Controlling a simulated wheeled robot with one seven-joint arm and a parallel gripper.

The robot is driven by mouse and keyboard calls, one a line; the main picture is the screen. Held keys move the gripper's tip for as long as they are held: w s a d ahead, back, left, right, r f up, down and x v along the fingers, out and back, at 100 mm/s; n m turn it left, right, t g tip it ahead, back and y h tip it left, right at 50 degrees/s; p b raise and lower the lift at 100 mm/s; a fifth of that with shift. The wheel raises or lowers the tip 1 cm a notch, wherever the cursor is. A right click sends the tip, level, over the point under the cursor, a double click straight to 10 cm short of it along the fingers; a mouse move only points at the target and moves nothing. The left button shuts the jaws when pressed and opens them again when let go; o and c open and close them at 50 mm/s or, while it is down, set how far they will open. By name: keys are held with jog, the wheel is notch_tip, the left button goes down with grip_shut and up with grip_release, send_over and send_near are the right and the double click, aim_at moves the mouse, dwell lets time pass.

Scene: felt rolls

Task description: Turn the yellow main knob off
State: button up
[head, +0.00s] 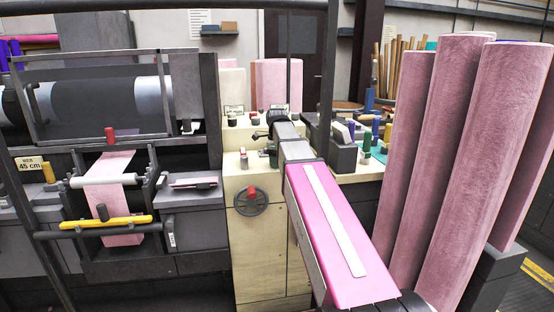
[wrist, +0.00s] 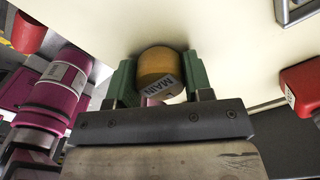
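The yellow main knob (wrist: 160,70) stands out from a cream panel (wrist: 230,35) in the wrist view. Its label reads MAIN and sits tilted and upside down in the picture. My gripper (wrist: 161,82) has one green finger on each side of the knob. The fingers appear to touch its sides, shut on it. In the head view my gripper (head: 259,135) is at the cream cabinet (head: 250,215), and I cannot make out the yellow knob there.
A red part (wrist: 302,88) is right of the knob in the wrist view, with a grey metal frame at the top right. In the head view, tall pink felt rolls (head: 455,150) stand right of my arm, and a machine (head: 120,100) is at left.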

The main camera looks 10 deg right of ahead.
jog(key=n, duration=0.8)
jog(key=shift+n, duration=0.4)
jog(key=n, duration=0.4)
jog(key=shift+f+n, duration=0.1)
jog(key=shift+n, duration=0.2)
jog(key=n, duration=0.4)
jog(key=shift+s, duration=0.1)
jog(key=o, duration=1)
jog(key=shift+c, duration=0.2)
